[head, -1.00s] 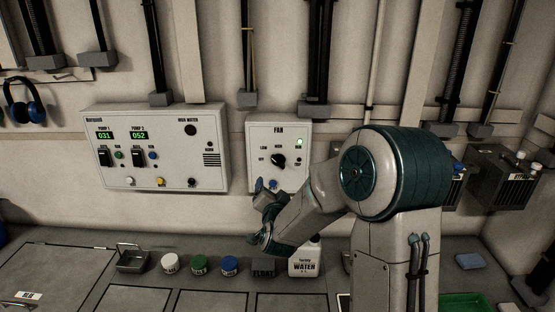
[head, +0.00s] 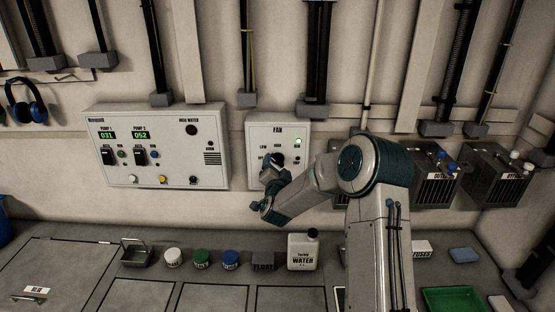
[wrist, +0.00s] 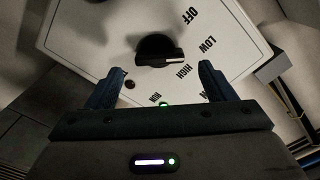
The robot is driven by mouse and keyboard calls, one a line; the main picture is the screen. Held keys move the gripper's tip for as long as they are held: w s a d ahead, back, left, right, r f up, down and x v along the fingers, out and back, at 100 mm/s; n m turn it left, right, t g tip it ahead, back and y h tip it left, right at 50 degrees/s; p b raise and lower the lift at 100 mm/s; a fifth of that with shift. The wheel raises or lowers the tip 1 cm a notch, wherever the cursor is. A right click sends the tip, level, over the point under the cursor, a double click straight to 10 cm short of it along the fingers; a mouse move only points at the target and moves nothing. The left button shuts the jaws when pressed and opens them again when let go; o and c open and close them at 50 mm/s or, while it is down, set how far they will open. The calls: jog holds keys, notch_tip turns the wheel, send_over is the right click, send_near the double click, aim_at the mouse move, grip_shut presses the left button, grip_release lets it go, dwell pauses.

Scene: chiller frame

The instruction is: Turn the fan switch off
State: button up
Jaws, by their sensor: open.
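The white fan panel (head: 258,128) hangs on the back wall, labelled FAN. Its black knob (head: 278,158) shows just past my gripper (head: 268,176), which partly covers the panel's lower left. In the wrist view the knob (wrist: 156,48) lies ahead of and between the two open fingers, apart from both. Its white pointer faces the LOW and HIGH labels, nearer HIGH; OFF is printed farther round. A green lamp (wrist: 163,104) is lit near the RUN label. My gripper (wrist: 155,82) is open and empty.
A pump panel (head: 155,112) is on the wall to the left. Below, the counter holds several small jars, a white water jug (head: 302,252) and a green tray (head: 452,300). Dark caged boxes (head: 433,185) are at the right.

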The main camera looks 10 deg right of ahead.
aim_at(278, 162)
jog(key=shift+w+d+p, duration=0.15)
jog(key=shift+w+p, duration=0.1)
jog(key=shift+w, duration=0.6)
jog(key=shift+w+d+p, duration=0.15)
jog(key=shift+w+p, duration=0.05)
jog(key=shift+w, duration=0.6)
jog(key=shift+c, duration=0.3)
jog(key=c, duration=0.9)
